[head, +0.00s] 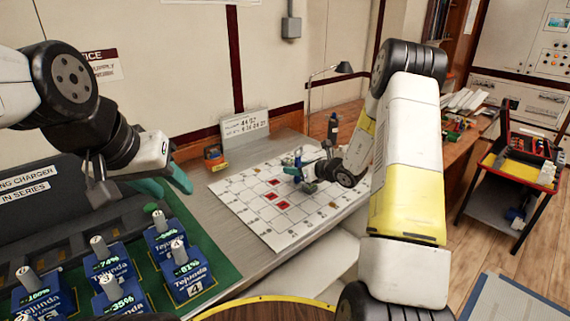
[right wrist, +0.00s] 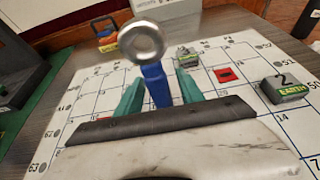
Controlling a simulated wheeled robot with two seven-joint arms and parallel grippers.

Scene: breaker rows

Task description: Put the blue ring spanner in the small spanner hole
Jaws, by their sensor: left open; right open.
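The blue ring spanner (right wrist: 157,85) has a blue shank and a silver ring head at its upper end. In the right wrist view it stands between the two teal fingers of my right gripper (right wrist: 158,92), with a gap on each side. The right gripper is open around it, over the white numbered board (right wrist: 225,55). In the head view the spanner (head: 297,157) looks small beside my right gripper (head: 304,172). My left gripper (head: 166,184) is open and empty, above the bench near the battery packs. I cannot make out the small spanner hole.
Several blue battery packs (head: 182,270) stand at lower left on a green mat. A grey block marked EARTH (right wrist: 287,88) sits on the board close to my right gripper. A lamp (head: 335,70) and a small orange-black box (head: 214,157) stand near the bench's back. A red tool cart (head: 515,165) is at right.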

